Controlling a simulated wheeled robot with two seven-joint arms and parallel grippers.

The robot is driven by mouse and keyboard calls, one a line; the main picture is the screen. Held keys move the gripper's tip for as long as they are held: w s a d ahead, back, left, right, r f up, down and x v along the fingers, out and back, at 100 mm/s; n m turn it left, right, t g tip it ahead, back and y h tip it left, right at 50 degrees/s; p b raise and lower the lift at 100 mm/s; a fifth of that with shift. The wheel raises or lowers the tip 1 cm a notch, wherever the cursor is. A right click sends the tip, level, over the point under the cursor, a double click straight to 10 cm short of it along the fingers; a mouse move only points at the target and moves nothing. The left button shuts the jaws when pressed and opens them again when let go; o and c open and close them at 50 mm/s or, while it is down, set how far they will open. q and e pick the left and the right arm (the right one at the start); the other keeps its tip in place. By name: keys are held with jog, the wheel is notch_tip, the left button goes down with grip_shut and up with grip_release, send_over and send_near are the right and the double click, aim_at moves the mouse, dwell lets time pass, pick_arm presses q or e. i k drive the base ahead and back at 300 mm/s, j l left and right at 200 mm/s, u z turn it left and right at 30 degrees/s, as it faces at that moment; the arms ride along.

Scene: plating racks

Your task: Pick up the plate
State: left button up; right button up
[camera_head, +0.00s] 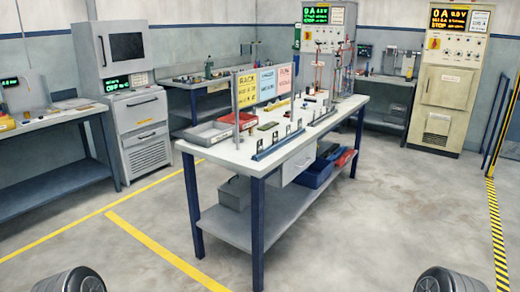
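A workbench (225,152) with a white top and dark blue legs stands in the middle of the room, well ahead of me. A low blue rack (278,145) lies along its near right edge, with several small upright pieces at it. A small flat dark-green piece (268,126) lies on the top behind the rack. These pieces are too small for me to tell which is the plate. Neither of my grippers is in view; only rounded dark parts of my own arms show at the bottom left and bottom right corners.
A grey tray (209,134) and a red tray (238,121) sit at the bench's left end. Coloured signs (268,85) stand behind. A blue bin (314,174) is on the lower shelf. Cabinets and side benches line the walls. The floor before the bench is clear.

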aim_at(259, 147)
jog(key=i+z, duration=0.2)
jog(key=z, duration=0.2)
jog(key=i+z, duration=0.15)
jog(key=z, duration=0.25)
jog(key=i+j+z, duration=0.4)
jog(key=i+j, duration=1.05)
